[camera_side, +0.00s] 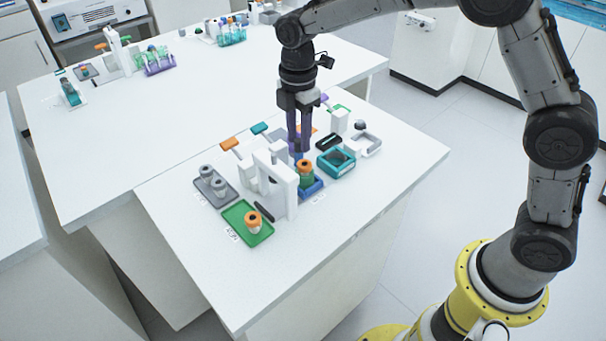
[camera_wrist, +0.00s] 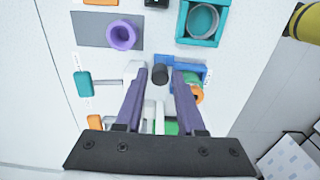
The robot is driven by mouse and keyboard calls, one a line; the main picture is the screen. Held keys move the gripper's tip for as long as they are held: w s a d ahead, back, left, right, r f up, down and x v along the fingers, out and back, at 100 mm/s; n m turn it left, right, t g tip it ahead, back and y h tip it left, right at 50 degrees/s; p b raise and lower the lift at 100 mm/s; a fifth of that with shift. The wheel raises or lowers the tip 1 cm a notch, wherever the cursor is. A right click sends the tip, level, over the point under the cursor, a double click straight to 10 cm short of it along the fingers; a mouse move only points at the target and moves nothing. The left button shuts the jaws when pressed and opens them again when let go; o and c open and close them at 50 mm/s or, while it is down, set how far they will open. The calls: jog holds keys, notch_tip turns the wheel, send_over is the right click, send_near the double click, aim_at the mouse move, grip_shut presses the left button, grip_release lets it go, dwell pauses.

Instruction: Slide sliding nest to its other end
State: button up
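The sliding nest appears to be the blue holder (camera_side: 314,187) beside the white arch, with an orange-capped green tube (camera_side: 306,172) standing in it. In the wrist view the blue holder (camera_wrist: 188,62) shows just beyond my fingertips, partly covered by the right finger, with the tube (camera_wrist: 194,90) to the right. A dark round knob (camera_wrist: 160,74) lies between my two purple fingers, with a gap on each side. My gripper (camera_wrist: 159,77) points down and is open. In the side view my gripper (camera_side: 299,150) is behind the white arch, and its fingertips are partly hidden.
A white arch (camera_side: 284,190) stands close in front of my fingers. A teal open box (camera_side: 336,163) is to the right, a green tray (camera_side: 240,225) with an orange-capped tube in front, and a grey tray (camera_side: 205,195) at the left. The table's right front is clear.

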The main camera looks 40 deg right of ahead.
grip_shut()
jog(key=shift+a, duration=3.5)
jog(key=shift+o, duration=0.7)
grip_release()
jog(key=shift+a, duration=0.1)
jog(key=shift+r, duration=0.15)
jog(key=shift+r, duration=2.4)
